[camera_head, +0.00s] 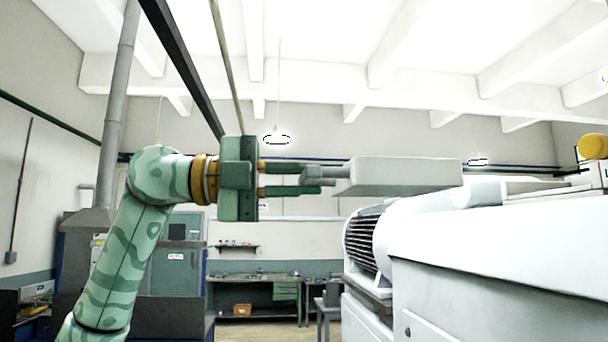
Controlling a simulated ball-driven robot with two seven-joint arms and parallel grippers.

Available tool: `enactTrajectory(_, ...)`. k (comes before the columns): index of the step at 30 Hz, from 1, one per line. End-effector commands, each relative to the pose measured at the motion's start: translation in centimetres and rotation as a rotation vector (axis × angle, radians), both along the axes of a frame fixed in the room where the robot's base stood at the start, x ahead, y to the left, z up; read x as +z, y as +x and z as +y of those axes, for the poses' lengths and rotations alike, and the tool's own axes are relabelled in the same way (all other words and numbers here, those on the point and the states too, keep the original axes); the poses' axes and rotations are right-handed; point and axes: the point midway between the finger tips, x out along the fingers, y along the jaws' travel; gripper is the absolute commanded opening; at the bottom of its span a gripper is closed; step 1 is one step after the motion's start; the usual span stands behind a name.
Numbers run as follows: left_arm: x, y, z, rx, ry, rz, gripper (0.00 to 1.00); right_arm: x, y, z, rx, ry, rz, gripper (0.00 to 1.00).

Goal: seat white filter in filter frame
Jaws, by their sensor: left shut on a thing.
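The white filter (405,175) is a flat, pale rectangular block held level in the air. A grey handle (313,174) sticks out from its left end. My left gripper (318,178) comes in from the left and is shut on this handle. The filter is above and to the left of the large white machine (490,245), overlapping its upper left part in the picture. I cannot make out the filter frame for certain; the filter and the machine's top may hide it. My right gripper is not in view.
The machine has a dark louvred vent (364,240) on its left side and a yellow rounded part (592,147) at the far right. A green workbench (285,292) and blue-grey cabinets (180,270) stand behind. Air around the filter looks free on its left and above.

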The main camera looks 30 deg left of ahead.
Motion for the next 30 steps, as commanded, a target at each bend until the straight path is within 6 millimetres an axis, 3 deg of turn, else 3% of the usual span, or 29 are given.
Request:
enactTrajectory(6, 1.6, 0.6, -0.9, -0.001, 0.0, -0.001, 0.0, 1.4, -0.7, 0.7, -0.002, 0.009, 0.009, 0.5)
enactTrajectory(15, 3.4, 1.6, -2.2, 0.0, -0.001, -0.002, 0.0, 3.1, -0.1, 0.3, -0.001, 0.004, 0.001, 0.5)
enactTrajectory(30, 4.3, 2.2, -3.0, 0.001, -0.001, -0.002, 0.0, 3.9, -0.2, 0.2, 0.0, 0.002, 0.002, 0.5)
